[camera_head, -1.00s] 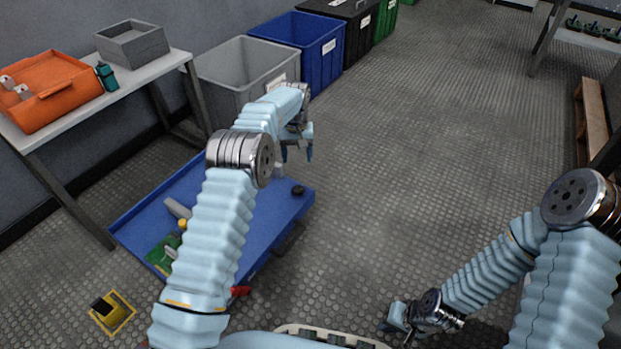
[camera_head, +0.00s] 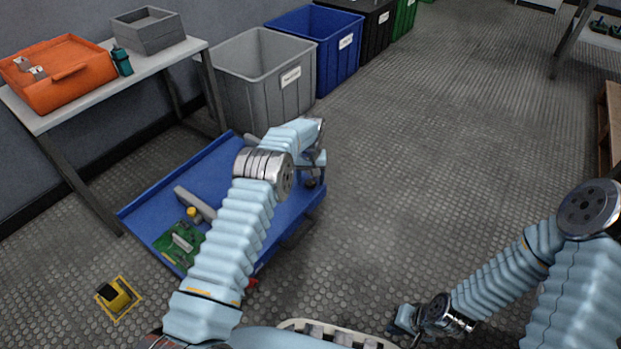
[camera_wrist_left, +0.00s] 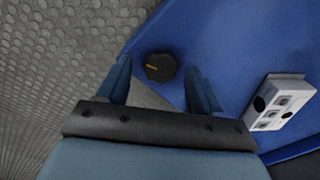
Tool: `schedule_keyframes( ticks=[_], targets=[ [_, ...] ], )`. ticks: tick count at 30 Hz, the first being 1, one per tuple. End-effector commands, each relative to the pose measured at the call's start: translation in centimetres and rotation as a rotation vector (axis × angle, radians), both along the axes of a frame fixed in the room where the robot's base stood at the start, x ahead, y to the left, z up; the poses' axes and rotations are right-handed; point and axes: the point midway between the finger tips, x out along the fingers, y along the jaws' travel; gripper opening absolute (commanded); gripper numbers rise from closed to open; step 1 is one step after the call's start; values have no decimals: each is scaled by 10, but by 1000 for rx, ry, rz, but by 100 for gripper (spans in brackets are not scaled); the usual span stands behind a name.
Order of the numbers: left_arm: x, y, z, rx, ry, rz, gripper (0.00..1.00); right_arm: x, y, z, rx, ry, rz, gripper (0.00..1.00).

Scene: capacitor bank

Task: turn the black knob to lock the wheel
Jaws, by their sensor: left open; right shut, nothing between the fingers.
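The black knob (camera_wrist_left: 158,67) has a yellow mark and sits near the edge of the blue cart (camera_wrist_left: 235,25) in the left wrist view. In the head view the knob is small and partly covered by my left gripper (camera_head: 315,166) at the cart's right corner. My left gripper is open and empty. In the wrist view its fingers point toward the knob, which shows between the fingertips; contact cannot be told. My right gripper (camera_head: 405,321) is shut and empty, low at the bottom right, away from the cart. The wheel cannot be made out.
A white block with round holes (camera_wrist_left: 281,101) lies on the cart beside my left gripper. A green circuit board (camera_head: 179,247) and a grey bar (camera_head: 196,204) are also on the cart. A grey bin (camera_head: 262,84) stands behind. Floor right of the cart is clear.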

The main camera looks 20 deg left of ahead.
Motion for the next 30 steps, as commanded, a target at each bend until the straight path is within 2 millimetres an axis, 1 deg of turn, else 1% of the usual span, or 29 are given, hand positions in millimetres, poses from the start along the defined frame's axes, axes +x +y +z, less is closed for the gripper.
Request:
schedule_keyframes(
  ticks=[4, 5, 15, 16, 18, 20, 22, 24, 27, 30],
  targets=[
    [0, 0, 0, 0, 0, 0, 66, 0, 0, 0, 0, 0, 0, 0],
    [0, 0, 0, 0, 0, 0, 64, 0, 0, 0, 0, 0, 0, 0],
    [0, 0, 0, 0, 0, 0, 12, 0, 0, 0, 0, 0, 0, 0],
    [0, 0, 0, 0, 0, 0, 10, 0, 0, 0, 0, 0, 0, 0],
    [0, 0, -1, 0, 0, -12, 10, 0, 0, -2, 0, 0, 0, 0],
    [0, 0, -3, 0, -1, -52, 10, 0, 0, -9, 0, -1, 0, 0],
    [1, 0, -5, 0, -1, -135, 10, 1, 0, -18, 0, -3, -1, 0],
    [1, -1, -3, 0, -1, -229, 10, 1, 0, -22, -1, -3, -2, 0],
    [1, -1, 0, 0, -1, -338, 10, 1, 0, -20, -1, -4, -3, 0],
    [1, -2, 1, 1, -1, -393, 10, 1, 0, -19, -1, -4, -3, 0]
  ],
)
